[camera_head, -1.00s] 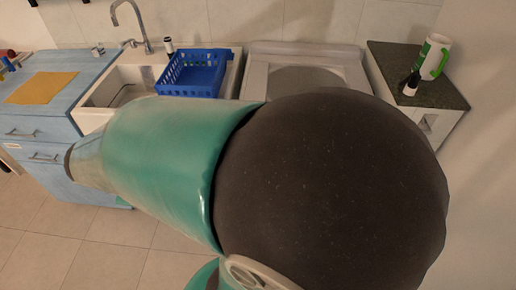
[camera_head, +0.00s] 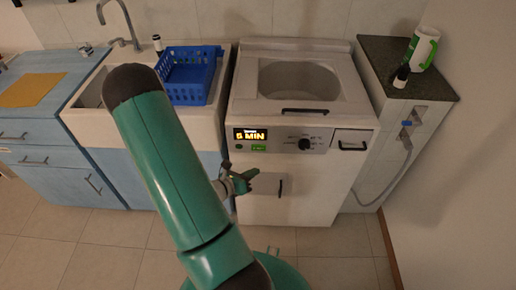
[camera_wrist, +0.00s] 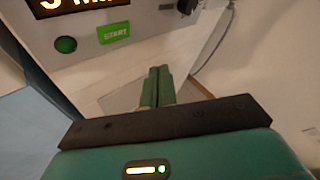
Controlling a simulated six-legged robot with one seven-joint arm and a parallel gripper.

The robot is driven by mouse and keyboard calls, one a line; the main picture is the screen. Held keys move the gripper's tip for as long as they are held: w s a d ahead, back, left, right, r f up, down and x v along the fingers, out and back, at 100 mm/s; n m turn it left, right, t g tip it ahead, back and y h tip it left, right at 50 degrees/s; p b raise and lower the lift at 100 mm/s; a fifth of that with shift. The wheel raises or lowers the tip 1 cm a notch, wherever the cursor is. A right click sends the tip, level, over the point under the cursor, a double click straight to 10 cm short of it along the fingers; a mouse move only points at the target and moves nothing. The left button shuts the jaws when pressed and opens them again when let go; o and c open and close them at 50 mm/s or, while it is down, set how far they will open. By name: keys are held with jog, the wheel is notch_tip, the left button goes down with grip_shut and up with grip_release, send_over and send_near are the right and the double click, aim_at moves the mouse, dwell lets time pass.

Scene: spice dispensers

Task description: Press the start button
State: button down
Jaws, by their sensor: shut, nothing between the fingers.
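The washing machine (camera_head: 318,215) has a lit display (camera_head: 250,134) reading what looks like "6 MIN". A bright green START panel (camera_head: 259,147) sits just below the display; in the wrist view it reads START (camera_wrist: 114,32). A round dark green button (camera_wrist: 66,44) is left of that panel. My gripper (camera_head: 254,174) is in front of the machine, below the START panel. In the wrist view its two green fingers (camera_wrist: 159,72) are together and empty, pointing at the machine front below and right of the panel. Whether they touch the machine cannot be told.
A sink with a blue basket (camera_head: 188,75) stands left.

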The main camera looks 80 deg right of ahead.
jog(key=shift+s+d+f+n+t, duration=0.1)
jog(key=shift+s+f+n+t, duration=0.25)
jog(key=shift+f, duration=0.35)
send_near(263, 150)
jog(key=shift+s+a+x, duration=0.1)
jog(key=shift+s+x, duration=0.05)
jog(key=shift+x, duration=1.05)
jog(key=shift+s+a+x, duration=0.15)
jog(key=shift+x, duration=1.05)
jog(key=shift+d+f, duration=0.1)
jog(key=shift+f, duration=0.05)
jog(key=shift+w+d, duration=0.1)
jog(key=shift+d, duration=0.25)
jog(key=shift+d, duration=0.35)
dwell(0.6)
jog(key=shift+a, duration=0.75)
